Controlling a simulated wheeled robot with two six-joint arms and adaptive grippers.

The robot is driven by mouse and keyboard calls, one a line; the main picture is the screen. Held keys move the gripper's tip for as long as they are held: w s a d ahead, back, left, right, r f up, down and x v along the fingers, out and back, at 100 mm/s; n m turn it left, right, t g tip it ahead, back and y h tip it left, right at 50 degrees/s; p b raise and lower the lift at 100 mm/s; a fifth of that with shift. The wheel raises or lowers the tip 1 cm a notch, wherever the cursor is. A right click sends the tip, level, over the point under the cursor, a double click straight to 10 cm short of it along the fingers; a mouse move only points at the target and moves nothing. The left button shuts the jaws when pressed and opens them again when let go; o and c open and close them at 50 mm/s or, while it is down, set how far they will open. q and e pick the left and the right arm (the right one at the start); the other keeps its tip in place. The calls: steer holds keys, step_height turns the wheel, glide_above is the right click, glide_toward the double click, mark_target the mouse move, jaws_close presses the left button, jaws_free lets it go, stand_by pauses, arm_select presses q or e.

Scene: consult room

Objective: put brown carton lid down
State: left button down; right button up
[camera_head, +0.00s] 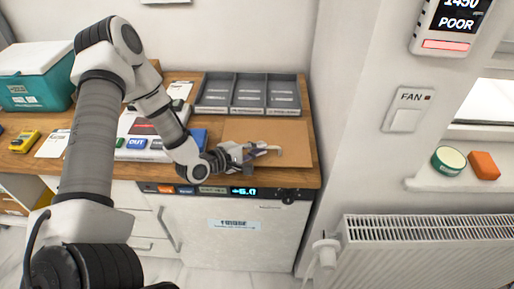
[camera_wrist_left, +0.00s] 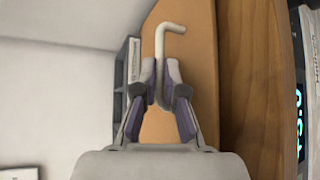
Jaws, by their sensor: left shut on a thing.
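The brown carton lid (camera_head: 285,134) is a flat tan panel over the right end of the wooden counter, in front of the grey trays. In the left wrist view the lid (camera_wrist_left: 192,60) lies beyond the fingers, along the wood. My left gripper (camera_head: 264,149) is over the lid, its fingers shut on a pale hooked handle (camera_head: 278,151). In the wrist view the handle (camera_wrist_left: 160,42) stands between the fingertips (camera_wrist_left: 162,80) and bends right at its end. The lid looks flat and level; I cannot tell whether it touches the counter. My right gripper is out of view.
Grey compartment trays (camera_head: 248,94) stand behind the lid against the wall. A blue OUT label (camera_head: 137,143) and a teal cooler box (camera_head: 38,78) are to the left. The wooden counter (camera_head: 308,172) ends at a front edge above a white cabinet with a display.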

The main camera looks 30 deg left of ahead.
arm_select(q)
steer(key=shift+s, duration=0.1)
steer(key=c, duration=1.7)
jaws_free()
steer(key=shift+f, duration=0.1)
steer(key=o, duration=0.4)
steer(key=shift+o, duration=0.2)
